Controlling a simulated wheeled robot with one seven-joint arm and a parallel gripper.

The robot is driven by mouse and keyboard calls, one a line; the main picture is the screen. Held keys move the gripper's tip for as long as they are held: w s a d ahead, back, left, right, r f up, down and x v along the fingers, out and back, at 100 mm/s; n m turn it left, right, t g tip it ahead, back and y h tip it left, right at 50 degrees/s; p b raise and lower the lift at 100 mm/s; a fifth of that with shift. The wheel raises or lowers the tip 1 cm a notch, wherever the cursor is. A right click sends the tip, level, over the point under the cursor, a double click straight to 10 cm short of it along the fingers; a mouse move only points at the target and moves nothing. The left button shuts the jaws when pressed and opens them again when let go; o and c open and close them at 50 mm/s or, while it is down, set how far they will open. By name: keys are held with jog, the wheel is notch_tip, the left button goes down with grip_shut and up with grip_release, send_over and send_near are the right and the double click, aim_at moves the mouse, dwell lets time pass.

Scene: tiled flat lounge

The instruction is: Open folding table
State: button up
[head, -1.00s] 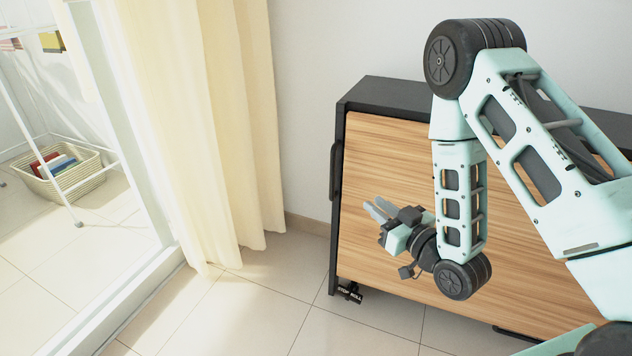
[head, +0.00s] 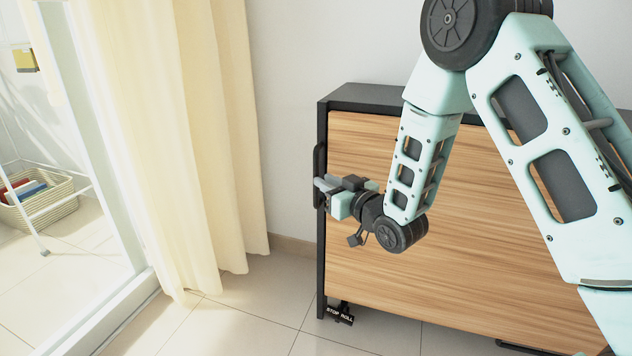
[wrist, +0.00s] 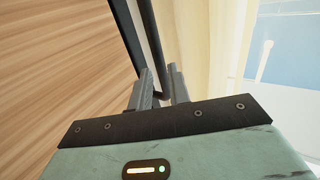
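The folding table (head: 440,230) stands folded against the wall, its wood-grain panel upright in a black frame. A black vertical bar handle (head: 318,160) is on its left edge. It also shows in the wrist view as a dark bar (wrist: 151,40) running down to between the fingertips. My gripper (head: 322,185) is at the lower part of this handle, pointing left. In the wrist view my gripper (wrist: 160,82) has its two grey fingers apart, with the bar's lower end in the gap. Whether either finger touches the bar is not clear.
A cream curtain (head: 180,140) hangs left of the table, beside a glass door frame and sill (head: 115,310). A wicker basket (head: 45,205) sits beyond the glass. Tiled floor in front is clear.

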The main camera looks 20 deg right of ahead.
jog(key=shift+b+x, duration=0.45)
jog(key=shift+x, duration=1.95)
grip_shut()
jog(key=shift+a, duration=0.1)
